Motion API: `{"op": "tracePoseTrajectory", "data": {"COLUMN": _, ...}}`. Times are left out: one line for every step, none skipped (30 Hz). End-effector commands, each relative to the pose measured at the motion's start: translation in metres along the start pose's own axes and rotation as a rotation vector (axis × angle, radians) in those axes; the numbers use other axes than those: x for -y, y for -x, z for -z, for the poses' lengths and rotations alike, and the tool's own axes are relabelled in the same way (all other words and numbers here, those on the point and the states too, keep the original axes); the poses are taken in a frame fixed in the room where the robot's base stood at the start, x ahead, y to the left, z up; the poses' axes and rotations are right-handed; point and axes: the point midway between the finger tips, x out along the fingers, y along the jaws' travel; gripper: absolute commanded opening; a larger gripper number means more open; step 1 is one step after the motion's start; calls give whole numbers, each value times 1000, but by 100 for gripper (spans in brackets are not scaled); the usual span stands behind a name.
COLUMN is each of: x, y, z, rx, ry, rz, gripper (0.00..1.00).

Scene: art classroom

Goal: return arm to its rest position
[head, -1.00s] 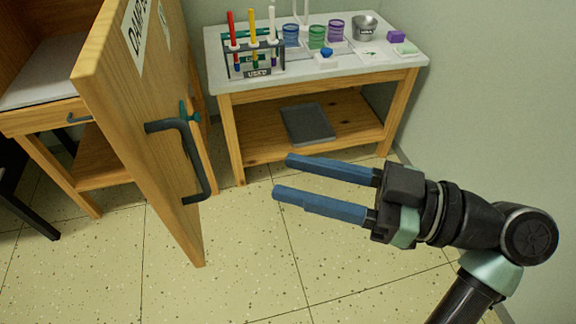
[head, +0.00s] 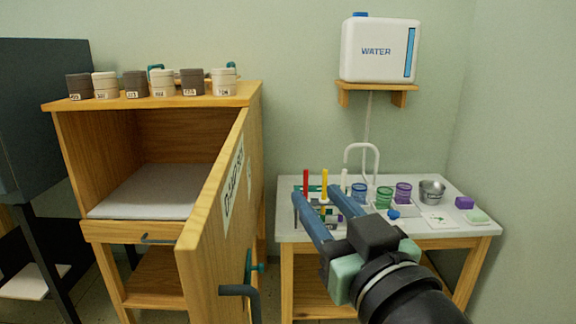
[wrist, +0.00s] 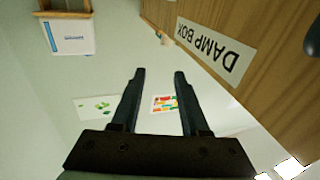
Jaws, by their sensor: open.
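My gripper (head: 322,209) is open, with its two blue fingers apart and nothing between them. In the head view it is raised in front of the white-topped table (head: 440,238) and hides part of it. To its left is the open wooden door (head: 213,215) of the damp box cabinet (head: 78,165). My gripper is apart from the door. In the wrist view the fingers (wrist: 158,72) stand open, with the door's "DAMP BOX" label (wrist: 216,50) to their right.
Labelled jars (head: 163,84) stand on the cabinet. A dark handle (head: 240,290) sticks out from the door. A water tank (head: 378,48) sits on a wall shelf (head: 377,88). Coloured cups (head: 384,197) and a metal bucket (head: 431,191) stand on the table. A wall closes the right side.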

Motion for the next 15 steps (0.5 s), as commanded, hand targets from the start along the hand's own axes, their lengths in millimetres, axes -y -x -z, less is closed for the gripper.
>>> {"op": "tracePoseTrajectory", "data": {"x": 9, "y": -2, "z": 30, "rx": -81, "ry": 24, "rz": -55, "gripper": 45}}
{"op": "tracePoseTrajectory", "data": {"x": 12, "y": -1, "z": 47, "rx": -131, "ry": 34, "rz": -90, "gripper": 45}}
{"op": "tracePoseTrajectory", "data": {"x": 17, "y": 3, "z": 70, "rx": -202, "ry": 45, "rz": -132, "gripper": 45}}
{"op": "tracePoseTrajectory", "data": {"x": 22, "y": 7, "z": 87, "rx": -257, "ry": 54, "rz": -159, "gripper": 45}}
{"op": "tracePoseTrajectory", "data": {"x": 26, "y": 13, "z": 103, "rx": -312, "ry": 62, "rz": -185, "gripper": 45}}
{"op": "tracePoseTrajectory", "data": {"x": 33, "y": 22, "z": 125, "rx": -388, "ry": 71, "rz": -213, "gripper": 45}}
{"op": "tracePoseTrajectory", "data": {"x": 39, "y": 29, "z": 140, "rx": -445, "ry": 77, "rz": -232, "gripper": 45}}
{"op": "tracePoseTrajectory", "data": {"x": 45, "y": 38, "z": 156, "rx": -504, "ry": 84, "rz": -249, "gripper": 45}}
{"op": "tracePoseTrajectory", "data": {"x": 54, "y": 51, "z": 175, "rx": -581, "ry": 91, "rz": -266, "gripper": 45}}
{"op": "tracePoseTrajectory", "data": {"x": 60, "y": 62, "z": 188, "rx": -637, "ry": 97, "rz": -280, "gripper": 45}}
{"op": "tracePoseTrajectory", "data": {"x": 68, "y": 73, "z": 201, "rx": -694, "ry": 101, "rz": -288, "gripper": 45}}
{"op": "tracePoseTrajectory", "data": {"x": 76, "y": 89, "z": 217, "rx": -770, "ry": 108, "rz": -299, "gripper": 45}}
{"op": "tracePoseTrajectory", "data": {"x": 71, "y": 84, "z": 234, "rx": -751, "ry": 106, "rz": -303, "gripper": 45}}
{"op": "tracePoseTrajectory", "data": {"x": 69, "y": 81, "z": 243, "rx": -744, "ry": 106, "rz": -305, "gripper": 45}}
{"op": "tracePoseTrajectory", "data": {"x": 68, "y": 80, "z": 254, "rx": -741, "ry": 106, "rz": -305, "gripper": 45}}
